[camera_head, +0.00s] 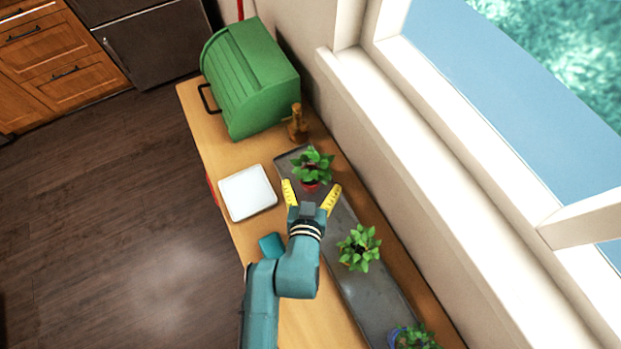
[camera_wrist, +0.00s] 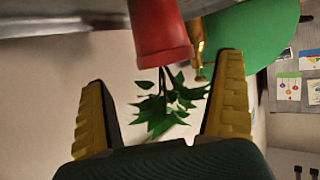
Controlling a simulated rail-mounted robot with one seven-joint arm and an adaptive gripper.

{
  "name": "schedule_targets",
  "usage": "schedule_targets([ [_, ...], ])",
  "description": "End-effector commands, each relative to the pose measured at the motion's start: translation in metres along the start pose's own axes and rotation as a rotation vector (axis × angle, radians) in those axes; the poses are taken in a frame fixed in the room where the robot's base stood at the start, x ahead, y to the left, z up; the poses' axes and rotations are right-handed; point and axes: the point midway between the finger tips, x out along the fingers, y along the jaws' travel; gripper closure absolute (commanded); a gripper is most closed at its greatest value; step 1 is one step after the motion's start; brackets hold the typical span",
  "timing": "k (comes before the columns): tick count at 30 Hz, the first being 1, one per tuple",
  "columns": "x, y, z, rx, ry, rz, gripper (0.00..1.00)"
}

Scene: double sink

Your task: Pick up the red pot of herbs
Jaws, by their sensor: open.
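The red pot of herbs (camera_head: 311,184) stands on the far end of the long grey tray (camera_head: 362,302), with green leaves above its rim. In the wrist view the red pot (camera_wrist: 160,32) appears upside down, its leaves (camera_wrist: 165,105) hanging between the fingers. My gripper (camera_head: 312,193) is open with yellow fingers spread, just on the near side of the red pot. In the wrist view my gripper (camera_wrist: 165,110) has one finger to each side of the plant, with gaps between, and holds nothing.
Another herb plant (camera_head: 359,247) and a blue pot of herbs (camera_head: 413,337) stand farther along the tray. A white square dish (camera_head: 247,192) lies left of it. A green bread box (camera_head: 250,77) and a brown-gold object (camera_head: 297,123) stand beyond. The window wall borders the right.

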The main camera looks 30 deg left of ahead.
Motion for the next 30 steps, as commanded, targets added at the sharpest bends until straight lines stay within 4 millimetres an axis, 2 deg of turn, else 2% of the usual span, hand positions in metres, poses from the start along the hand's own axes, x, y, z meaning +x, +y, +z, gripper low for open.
schedule_targets([
  [7, 0.042, -0.007, 0.004, 0.0, 0.001, 0.0, 0.01],
  [15, 0.047, -0.007, 0.003, 0.0, 0.001, 0.0, 0.01],
  [17, 0.047, -0.007, 0.003, 0.0, 0.001, 0.0, 0.11],
  [27, 0.047, -0.007, 0.003, 0.0, 0.001, 0.0, 0.75],
  [30, 0.047, -0.007, 0.001, 0.0, 0.005, 0.0, 0.75],
])
